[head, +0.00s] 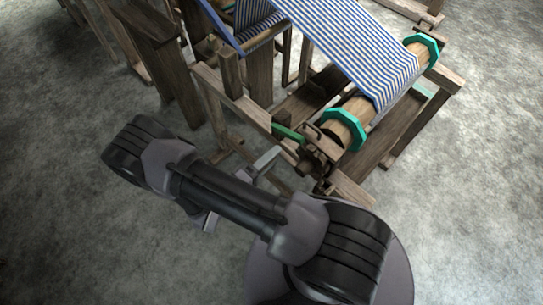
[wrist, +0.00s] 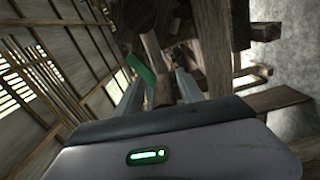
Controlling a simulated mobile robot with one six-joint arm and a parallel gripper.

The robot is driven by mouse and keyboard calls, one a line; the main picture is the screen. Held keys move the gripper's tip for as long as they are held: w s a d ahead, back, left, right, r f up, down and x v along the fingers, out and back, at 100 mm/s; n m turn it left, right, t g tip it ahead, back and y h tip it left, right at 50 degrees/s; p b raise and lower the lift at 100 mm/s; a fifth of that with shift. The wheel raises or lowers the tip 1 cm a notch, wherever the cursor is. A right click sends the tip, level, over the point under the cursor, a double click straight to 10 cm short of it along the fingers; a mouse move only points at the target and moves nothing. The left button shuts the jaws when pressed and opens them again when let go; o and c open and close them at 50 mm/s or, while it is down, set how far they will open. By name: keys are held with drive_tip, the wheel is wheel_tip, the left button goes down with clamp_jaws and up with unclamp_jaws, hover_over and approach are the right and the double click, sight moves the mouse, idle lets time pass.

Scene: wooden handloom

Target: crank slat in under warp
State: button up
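The blue-and-white striped warp (head: 345,45) runs down over the loom to a wooden roller (head: 358,108) with teal octagonal end rims. A green crank handle (head: 288,132) sticks out at the roller's near left end, beside a dark wooden mechanism (head: 318,150). My gripper shows partly from under my arm in the head view, with a grey finger (head: 264,161) just short of the handle. In the wrist view my gripper (wrist: 155,78) is open, its two fingers apart. The green handle (wrist: 140,67) appears beyond them, nearer the left finger. I cannot make out a slat.
The loom's wooden frame (head: 232,95) stands close beyond my arm, with posts and beams around the handle. Dark upright boards (head: 165,60) stand at upper left. The grey floor (head: 470,200) is clear at right and at lower left.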

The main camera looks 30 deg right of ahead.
drive_tip(key=p+v, duration=0.2)
drive_tip(key=v, duration=1.5)
drive_tip(key=shift+a, duration=0.2)
drive_tip(key=shift+r, duration=0.1)
drive_tip(key=s+d+r+m+y, duration=0.1)
drive_tip(key=d+r+m+y, duration=0.1)
drive_tip(key=r+y, duration=0.4)
drive_tip(key=s+d+r+m+y, duration=0.1)
drive_tip(key=r+y, duration=0.5)
drive_tip(key=r, duration=1)
drive_tip(key=s+d+r+m+y, duration=0.1)
drive_tip(key=d+r+m+y, duration=0.2)
drive_tip(key=r+y, duration=0.4)
wheel_tip(320, 180, up, 5)
drive_tip(key=shift+s+d+r+m, duration=0.1)
drive_tip(key=shift+s+d+m, duration=0.25)
drive_tip(key=shift+d, duration=0.45)
